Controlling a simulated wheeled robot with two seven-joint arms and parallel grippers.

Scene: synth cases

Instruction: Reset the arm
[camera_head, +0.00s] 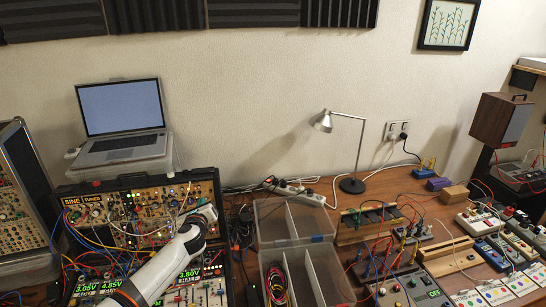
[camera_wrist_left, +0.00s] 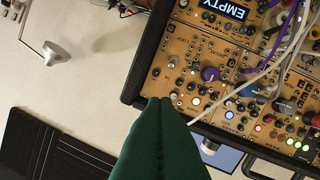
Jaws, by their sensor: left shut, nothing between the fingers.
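My left arm (camera_head: 150,275), white, comes in from the bottom of the head view. Its left gripper (camera_head: 207,213) is in front of the open synth case (camera_head: 98,184) with its wooden panels, knobs and patch cables. In the left wrist view the green fingers of the left gripper (camera_wrist_left: 172,102) are together and hold nothing. Their tips overlap the edge of the synth panel (camera_wrist_left: 215,62) in that view. Whether they touch it I cannot tell. A display there reads EMPTY, upside down. My right gripper is in neither view.
A laptop (camera_head: 122,107) stands behind the case. A clear divided box (camera_head: 300,225), a desk lamp (camera_head: 352,186), a power strip (camera_head: 300,195) and several small modules stand to the right. Another synth case (camera_head: 15,200) stands at the left edge. Loose cables cross the table.

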